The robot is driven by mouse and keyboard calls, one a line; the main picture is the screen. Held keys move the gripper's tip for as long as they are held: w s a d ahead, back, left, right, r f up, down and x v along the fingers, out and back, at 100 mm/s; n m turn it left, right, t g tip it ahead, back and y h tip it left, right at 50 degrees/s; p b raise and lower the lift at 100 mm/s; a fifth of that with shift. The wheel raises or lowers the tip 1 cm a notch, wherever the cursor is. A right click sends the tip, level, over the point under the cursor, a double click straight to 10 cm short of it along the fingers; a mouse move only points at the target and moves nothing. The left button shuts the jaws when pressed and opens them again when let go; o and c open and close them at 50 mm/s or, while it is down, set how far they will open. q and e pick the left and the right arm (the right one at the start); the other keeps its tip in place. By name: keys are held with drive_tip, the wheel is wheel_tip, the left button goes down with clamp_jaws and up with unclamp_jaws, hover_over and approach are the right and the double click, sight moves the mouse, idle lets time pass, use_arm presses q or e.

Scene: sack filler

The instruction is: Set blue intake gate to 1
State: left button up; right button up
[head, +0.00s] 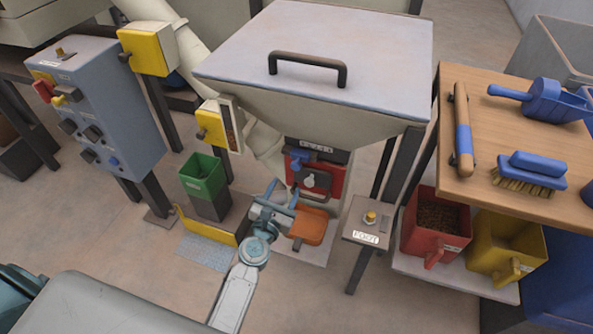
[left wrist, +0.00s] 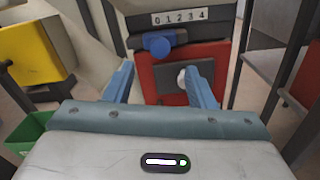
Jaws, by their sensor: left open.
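The blue intake gate (head: 298,158) is on the front of the filler, under the grey hopper. In the left wrist view its round blue knob (left wrist: 158,45) sits below a white scale plate (left wrist: 181,18) marked 0 to 4, near the 0 end. My left gripper (head: 281,191) is in front of the filler; it also shows in the left wrist view (left wrist: 160,82). Its two blue fingers are spread and empty, with the knob ahead between their directions and apart from them. My right gripper is in neither view.
A red panel (left wrist: 160,70) with a pale knob (left wrist: 182,78) lies below the gate. An orange seat-like part (head: 310,226) is beside my gripper. A small FOOT-labelled stand (head: 368,222) and a wooden table (head: 500,150) with tools are at right. A green bin (head: 203,172) stands at left.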

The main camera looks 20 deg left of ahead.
sight(295, 168)
use_arm(q)
drive_tip(key=w, duration=0.8)
drive_tip(key=shift+w+d, duration=0.15)
drive_tip(key=shift+w, duration=0.1)
clamp_jaws()
drive_tip(key=shift+d, duration=1.15)
unclamp_jaws()
drive_tip(key=shift+a, duration=0.15)
